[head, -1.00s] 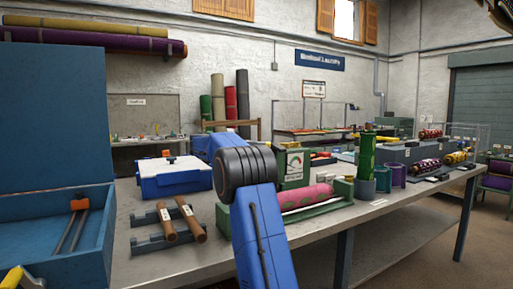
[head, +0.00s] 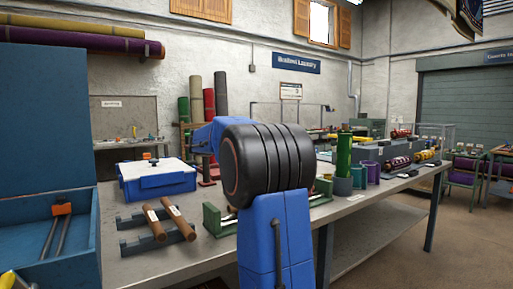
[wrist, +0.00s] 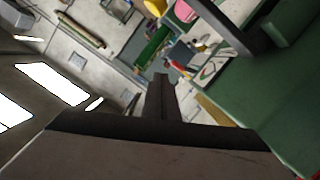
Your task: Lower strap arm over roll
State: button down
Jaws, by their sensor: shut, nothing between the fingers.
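The pink roll seen earlier in the green cradle is now hidden behind my blue arm in the head view. One green end of the cradle (head: 218,222) shows left of the arm. In the wrist view a pink round end (wrist: 185,11), perhaps the roll's, shows at the top. A dark bar (wrist: 226,28) runs near a large green surface; I cannot tell whether it is the strap arm. My gripper (wrist: 161,82) shows as a dark narrow shape, shut and empty, apart from the pink end. In the head view it is hidden behind my arm.
On the table, two brown rolls (head: 168,222) lie on dark stands, with a blue and white case (head: 156,180) behind. A green upright roll (head: 344,155) and cups stand right of my arm. An open blue box (head: 62,225) is at left.

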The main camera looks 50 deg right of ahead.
jog(key=s+a+f+m+t, duration=0.1)
jog(key=s+f+m, duration=0.2)
jog(key=s+f, duration=0.3)
jog(key=shift+s+a+f+m, duration=0.2)
jog(key=shift+s+a+m, duration=0.15)
jog(key=shift+s, duration=0.45)
jog(key=shift+f, duration=0.1)
jog(key=w+a+r, duration=0.2)
jog(key=a+r, duration=0.4)
jog(key=a, duration=0.3)
jog(key=shift+w+a+r, duration=0.25)
jog(key=shift+a+r, duration=0.05)
jog(key=shift+a, duration=0.05)
jog(key=shift+f, duration=0.1)
